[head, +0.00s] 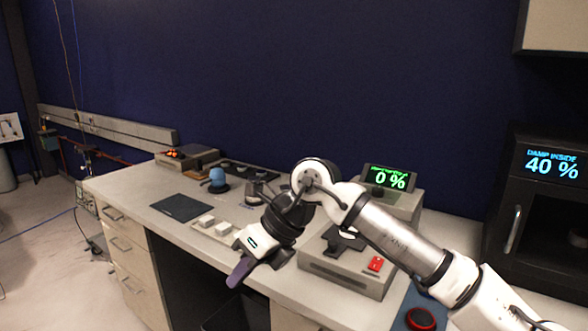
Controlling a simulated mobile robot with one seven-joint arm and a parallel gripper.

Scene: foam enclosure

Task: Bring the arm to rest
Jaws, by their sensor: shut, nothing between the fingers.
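My arm (400,238) reaches in from the lower right, over the bench (165,222). My gripper (238,274) hangs at the bench's front edge, pointing down and to the left. Its purple fingers are shut with nothing held. The fingertips appear just in front of the edge, above the dark opening under the bench. My arm hides part of the grey device behind it.
A grey device (345,274) with a red switch stands close beside my gripper. White blocks (207,221), a dark mat (182,207) and a blue rounded object (217,178) lie left. A dark cabinet (550,215) reading "DAMP INSIDE 40 %" stands right. A "0 %" display (390,178) is behind my arm.

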